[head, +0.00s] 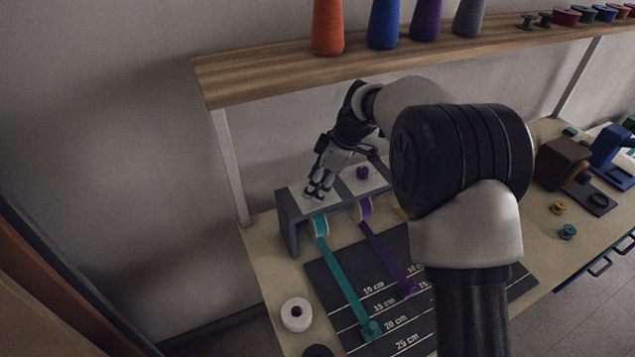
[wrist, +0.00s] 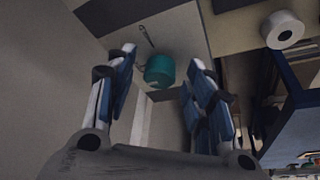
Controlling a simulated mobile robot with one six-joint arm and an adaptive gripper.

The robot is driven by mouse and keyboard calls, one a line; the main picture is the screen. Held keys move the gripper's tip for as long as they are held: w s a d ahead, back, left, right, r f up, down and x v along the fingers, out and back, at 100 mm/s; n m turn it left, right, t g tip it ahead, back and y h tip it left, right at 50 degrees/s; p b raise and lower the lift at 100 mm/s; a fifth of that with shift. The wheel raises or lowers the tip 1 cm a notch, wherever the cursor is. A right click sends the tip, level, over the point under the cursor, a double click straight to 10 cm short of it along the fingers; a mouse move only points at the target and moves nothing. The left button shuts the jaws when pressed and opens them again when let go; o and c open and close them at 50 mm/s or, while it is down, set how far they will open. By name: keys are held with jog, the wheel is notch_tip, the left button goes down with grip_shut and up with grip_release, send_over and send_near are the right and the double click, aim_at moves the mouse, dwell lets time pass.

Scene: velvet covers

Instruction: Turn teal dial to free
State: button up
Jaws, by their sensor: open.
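The teal dial (wrist: 159,71) shows in the wrist view as a short round knob on a pale panel, with a small dark curved mark beside it. My gripper (wrist: 160,62) is open, with one finger on each side of the dial. I cannot tell whether either finger touches it. In the head view my gripper (head: 320,190) points down at the left end of the grey dispenser (head: 291,222) and hides the teal dial. A teal ribbon (head: 345,285) runs from its spool (head: 320,227) below the gripper to a teal clip (head: 370,329).
A wooden shelf (head: 260,82) with thread cones is above. A white roll (head: 296,315) lies near the measuring mat (head: 322,276). Brown and blue devices stand at right.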

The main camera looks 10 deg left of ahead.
jog(key=shift+r, duration=0.1)
jog(key=shift+d+r, duration=0.1)
jog(key=shift+r, duration=0.15)
jog(key=d, duration=1.2)
jog(key=shift+d+r, duration=0.15)
jog(key=shift+r, duration=0.05)
jog(key=s+d+r+m+t+h, duration=0.1)
jog(key=s+d+r+m, duration=0.35)
jog(key=s, duration=0.35)
jog(key=s+d+r+m+t+h, duration=0.1)
jog(key=s+d+r+m, duration=0.3)
jog(key=s, duration=0.3)
jog(key=s+d+r+m+t+h, duration=0.1)
jog(key=s+d+r+m, duration=0.1)
jog(key=s+r+m, duration=0.35)
jog(key=s+d+f+m+t+h, duration=0.1)
jog(key=s+d+m, duration=0.3)
jog(key=s, duration=0.9)
jog(key=shift+f+t, duration=0.3)
jog(key=shift+f, duration=0.15)
